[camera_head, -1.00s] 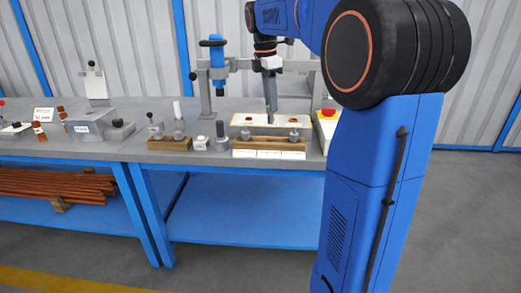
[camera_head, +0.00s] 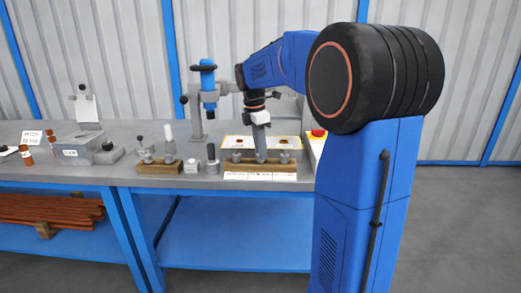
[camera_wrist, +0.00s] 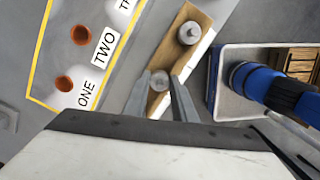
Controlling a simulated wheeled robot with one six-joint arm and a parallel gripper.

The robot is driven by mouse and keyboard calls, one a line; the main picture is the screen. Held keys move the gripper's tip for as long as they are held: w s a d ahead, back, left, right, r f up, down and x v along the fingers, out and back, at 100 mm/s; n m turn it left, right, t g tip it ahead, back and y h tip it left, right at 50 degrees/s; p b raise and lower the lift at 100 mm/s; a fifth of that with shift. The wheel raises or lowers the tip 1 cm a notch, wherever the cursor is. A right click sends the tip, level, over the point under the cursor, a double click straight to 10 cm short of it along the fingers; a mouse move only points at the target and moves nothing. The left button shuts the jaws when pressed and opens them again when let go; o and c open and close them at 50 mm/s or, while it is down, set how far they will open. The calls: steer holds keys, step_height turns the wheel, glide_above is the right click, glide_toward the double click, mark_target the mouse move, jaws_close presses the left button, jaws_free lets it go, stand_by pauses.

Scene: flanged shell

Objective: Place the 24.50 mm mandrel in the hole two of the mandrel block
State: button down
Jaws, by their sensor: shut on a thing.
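My gripper (camera_head: 261,158) reaches down to the wooden rack (camera_head: 230,168) at the table's front edge. In the wrist view its fingers (camera_wrist: 160,88) are shut on a round grey mandrel (camera_wrist: 159,76), which still stands at the rack (camera_wrist: 202,20). Its size marking cannot be read. Another grey mandrel (camera_wrist: 188,33) stands farther along the rack. The mandrel block (camera_wrist: 56,58), grey with a yellow border, lies beside the rack. Its orange-rimmed holes carry labels ONE and TWO; hole two (camera_wrist: 80,35) looks empty. A third label is cut off.
A blue hand press (camera_head: 207,82) stands behind, left of my gripper. A second wooden rack (camera_head: 160,167) with grey pieces and a dark upright pin (camera_head: 212,158) are to the left. A red button (camera_head: 318,132) is close on the right.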

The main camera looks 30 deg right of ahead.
mark_target(257, 155)
steer(key=shift+f, duration=0.1)
steer(key=c, duration=1.5)
jaws_free()
steer(key=shift+o, duration=0.2)
step_height(257, 155, up, 12)
steer(key=a, duration=0.1)
steer(key=shift+a, duration=0.25)
steer(key=s+a+f+m+t, duration=0.1)
steer(key=s+a+f+m, duration=0.3)
steer(key=s+f, duration=0.3)
steer(key=s+a+f+m+t+y, duration=0.1)
steer(key=s+a+f+m, duration=0.4)
steer(key=s, duration=0.8)
steer(key=s+a+f+m+t, duration=0.3)
steer(key=s+a+f+m, duration=0.2)
steer(key=s+f, duration=0.4)
steer(key=shift+s+a+f+m, duration=0.15)
steer(key=shift+s+m, duration=0.45)
steer(key=shift+m, duration=0.3)
